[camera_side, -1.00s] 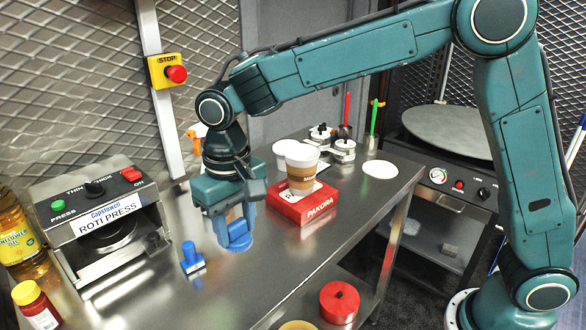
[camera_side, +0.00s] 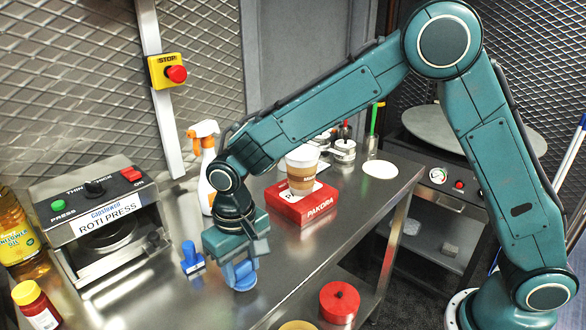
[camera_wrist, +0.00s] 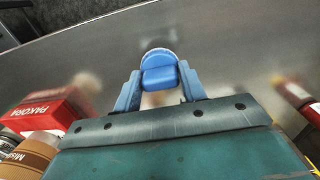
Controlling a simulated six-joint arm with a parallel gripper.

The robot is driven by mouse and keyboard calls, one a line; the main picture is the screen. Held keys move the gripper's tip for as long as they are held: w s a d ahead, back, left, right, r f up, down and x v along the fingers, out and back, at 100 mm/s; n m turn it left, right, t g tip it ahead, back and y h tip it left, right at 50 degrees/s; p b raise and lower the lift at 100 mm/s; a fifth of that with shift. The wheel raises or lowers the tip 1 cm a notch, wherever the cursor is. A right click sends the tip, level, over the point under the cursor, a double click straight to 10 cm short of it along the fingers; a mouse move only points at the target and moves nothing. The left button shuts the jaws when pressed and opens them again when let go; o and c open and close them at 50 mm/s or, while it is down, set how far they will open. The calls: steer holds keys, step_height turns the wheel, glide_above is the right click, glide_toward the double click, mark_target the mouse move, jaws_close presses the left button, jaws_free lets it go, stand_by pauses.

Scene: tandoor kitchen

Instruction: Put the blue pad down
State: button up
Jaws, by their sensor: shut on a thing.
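The blue pad (camera_side: 241,279) is a rounded blue piece with a blocky grip. My gripper (camera_side: 238,264) is shut on it and points down over the steel counter, to the right of the roti press. In the wrist view the pad (camera_wrist: 159,58) sits between the two blue-grey fingers of my gripper (camera_wrist: 160,80). The pad's underside is hidden, so I cannot tell whether it touches the counter.
A small blue piece (camera_side: 192,258) stands on the counter just left of my gripper. The roti press (camera_side: 100,215) is further left. A red pakora box (camera_side: 303,208) with a cup (camera_side: 301,170) and a spray bottle (camera_side: 205,165) stand behind. Bare steel counter (camera_side: 165,298) lies at the front.

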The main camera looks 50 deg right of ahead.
mark_target(242, 264)
steer(key=shift+f, duration=0.85)
steer(key=shift+f, duration=0.1)
steer(key=o, duration=1)
step_height(242, 264, up, 11)
steer(key=shift+r, duration=0.6)
steer(key=shift+d+r, duration=0.1)
